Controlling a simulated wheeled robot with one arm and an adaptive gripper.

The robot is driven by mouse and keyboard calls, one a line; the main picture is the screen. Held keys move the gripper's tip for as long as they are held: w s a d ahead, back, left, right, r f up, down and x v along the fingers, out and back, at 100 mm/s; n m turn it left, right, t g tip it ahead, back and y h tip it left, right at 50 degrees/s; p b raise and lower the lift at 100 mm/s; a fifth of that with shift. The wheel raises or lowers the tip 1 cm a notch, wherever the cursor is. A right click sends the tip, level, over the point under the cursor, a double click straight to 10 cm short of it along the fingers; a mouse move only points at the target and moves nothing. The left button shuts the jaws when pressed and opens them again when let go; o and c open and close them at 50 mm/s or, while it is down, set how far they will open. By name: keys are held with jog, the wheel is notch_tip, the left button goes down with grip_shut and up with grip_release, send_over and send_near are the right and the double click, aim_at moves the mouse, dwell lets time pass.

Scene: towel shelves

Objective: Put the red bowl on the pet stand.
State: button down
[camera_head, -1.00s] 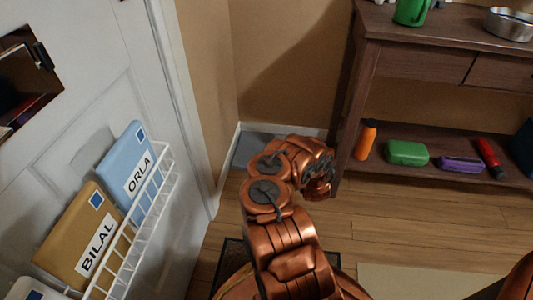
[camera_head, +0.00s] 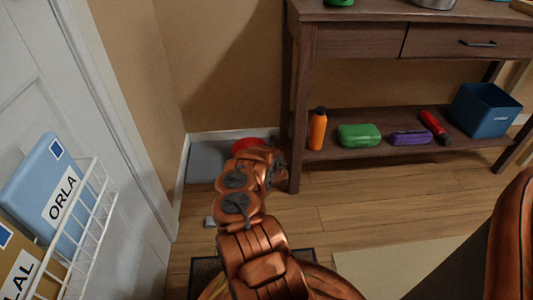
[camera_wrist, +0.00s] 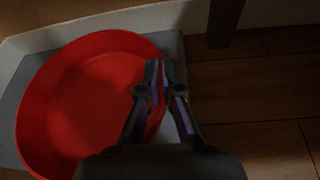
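The red bowl (camera_head: 247,144) is in the floor corner, partly hidden behind my arm in the head view. In the wrist view the red bowl (camera_wrist: 88,95) is large, upright and empty inside. It overlaps a grey flat pet stand (camera_head: 205,162), whose edge also shows around it in the wrist view (camera_wrist: 178,48). I cannot tell whether the bowl rests on it or hangs just above. My gripper (camera_wrist: 160,72) is at the bowl's right rim, its fingertips close together with the rim between them.
A dark wooden console (camera_head: 345,40) stands to the right; its lower shelf holds an orange bottle (camera_head: 317,130), a green box (camera_head: 358,136), a purple case (camera_head: 410,137) and a blue bin (camera_head: 485,110). A door with a white wire rack (camera_head: 88,228) is at left.

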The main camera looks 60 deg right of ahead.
jog(key=shift+x, duration=0.75)
jog(key=shift+w+d+b, duration=0.4)
jog(key=shift+w+d, duration=0.15)
jog(key=shift+f+b, duration=1.05)
jog(key=shift+f, duration=0.6)
jog(key=shift+f, duration=0.2)
jog(key=c, duration=1.3)
grip_release()
